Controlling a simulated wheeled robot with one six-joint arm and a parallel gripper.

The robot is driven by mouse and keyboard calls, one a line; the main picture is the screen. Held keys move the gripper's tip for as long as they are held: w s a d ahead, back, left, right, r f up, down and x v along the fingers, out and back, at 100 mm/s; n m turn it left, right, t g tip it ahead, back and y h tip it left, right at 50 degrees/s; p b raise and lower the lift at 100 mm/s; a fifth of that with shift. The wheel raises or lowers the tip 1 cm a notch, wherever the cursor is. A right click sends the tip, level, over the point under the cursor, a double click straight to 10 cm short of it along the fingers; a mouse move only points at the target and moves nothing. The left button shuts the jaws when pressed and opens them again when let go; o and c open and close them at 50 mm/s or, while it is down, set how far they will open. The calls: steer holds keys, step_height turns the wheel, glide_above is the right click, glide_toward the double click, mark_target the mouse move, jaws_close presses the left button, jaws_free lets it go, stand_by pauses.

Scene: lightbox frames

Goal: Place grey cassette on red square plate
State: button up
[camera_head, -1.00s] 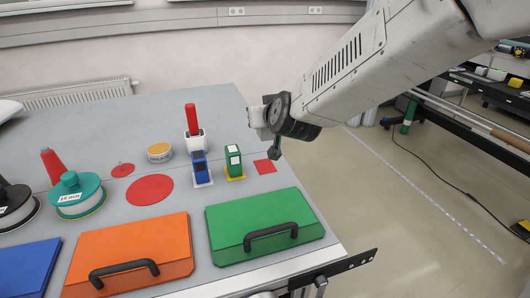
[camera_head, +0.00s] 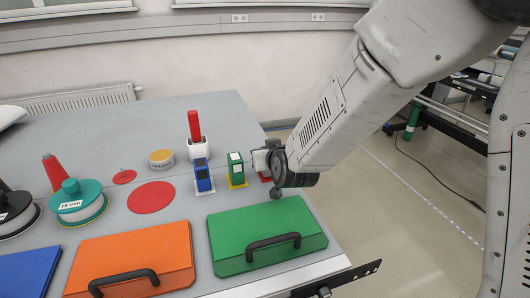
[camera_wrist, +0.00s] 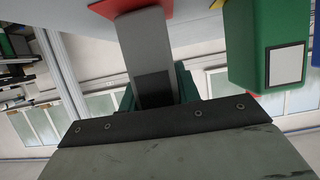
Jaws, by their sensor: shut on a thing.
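My gripper (camera_head: 263,160) is at the right edge of the grey table, to the right of the green cassette. In the wrist view, which looks upside down, my gripper (camera_wrist: 158,92) is shut on the grey cassette (camera_wrist: 145,45). The cassette's far end meets the red square plate (camera_wrist: 128,5) in that view; I cannot tell whether it rests on it or hangs just above. In the head view my gripper hides the cassette and most of the red square plate (camera_head: 265,176).
The green cassette (camera_head: 236,169) stands on a yellow plate close to my gripper, and it shows in the wrist view (camera_wrist: 270,45). The blue cassette (camera_head: 203,175) stands left of it. A green lidded box (camera_head: 235,227) lies in front. A red round plate (camera_head: 152,197) is empty.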

steer(key=shift+f, duration=0.15)
steer(key=o, duration=1)
steer(key=shift+r, duration=0.2)
steer(key=shift+s+r, duration=0.15)
steer(key=shift+s, duration=0.15)
steer(key=v, duration=1.1)
steer(key=shift+s, duration=0.15)
